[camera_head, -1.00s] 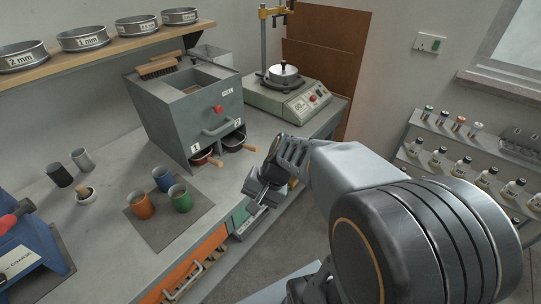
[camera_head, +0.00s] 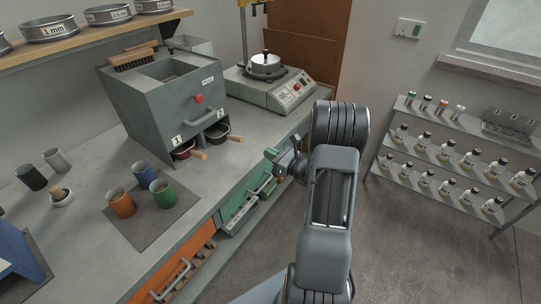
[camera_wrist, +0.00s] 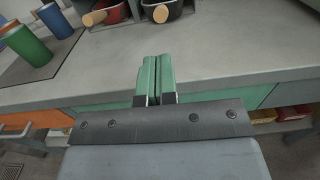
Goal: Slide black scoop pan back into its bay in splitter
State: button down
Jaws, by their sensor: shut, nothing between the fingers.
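The grey splitter (camera_head: 160,112) stands on the bench with two front bays labelled 1 and 2. The black scoop pan (camera_head: 216,131) is at bay 2, its front and wooden handle sticking out; how far in it sits is hidden. A red pan (camera_head: 183,152) with a wooden handle is at bay 1. My gripper (camera_head: 271,154) is shut and empty, to the right of the black pan, by the bench's front edge. In the wrist view its green fingers (camera_wrist: 155,80) are together, apart from the black pan (camera_wrist: 181,7) and its handle end (camera_wrist: 161,14) beyond.
Orange, blue and green cups (camera_head: 163,193) stand on a dark mat left of my gripper. A bottle rack (camera_head: 455,165) is at the right. Bench top before the pans is clear.

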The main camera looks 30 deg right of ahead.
jog(key=p, duration=0.1)
send_near(237, 137)
jog(key=x, duration=0.5)
jog(key=shift+f, duration=0.35)
jog(key=b+x, duration=0.3)
jog(key=x, duration=0.2)
jog(key=shift+f, duration=0.1)
